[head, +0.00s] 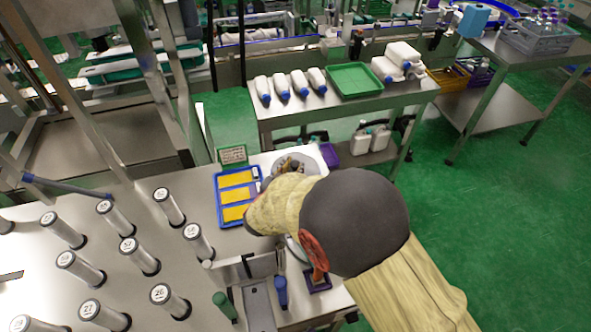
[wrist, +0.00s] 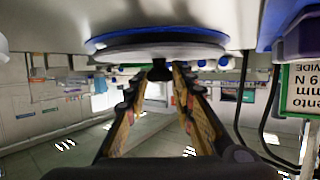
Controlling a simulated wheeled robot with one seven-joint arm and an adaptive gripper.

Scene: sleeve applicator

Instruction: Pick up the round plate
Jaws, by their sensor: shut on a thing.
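The round plate (wrist: 155,50) shows in the wrist view as a flat grey disc with a dark knob at its middle. A blue-rimmed round shape (wrist: 155,36) lies directly against or behind it. My gripper (wrist: 160,76) has its two fingers closed on the knob. In the head view the plate (head: 312,168) is partly hidden by my gripper and arm. I cannot tell whether the plate touches the surface behind it.
A blue tray (head: 219,205) with yellow blocks lies left of the plate. Several numbered cylinders (head: 140,256) stand on the metal table. A small sign (head: 232,155) stands behind the tray. A bench with white bottles and a green tray (head: 355,80) is farther back.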

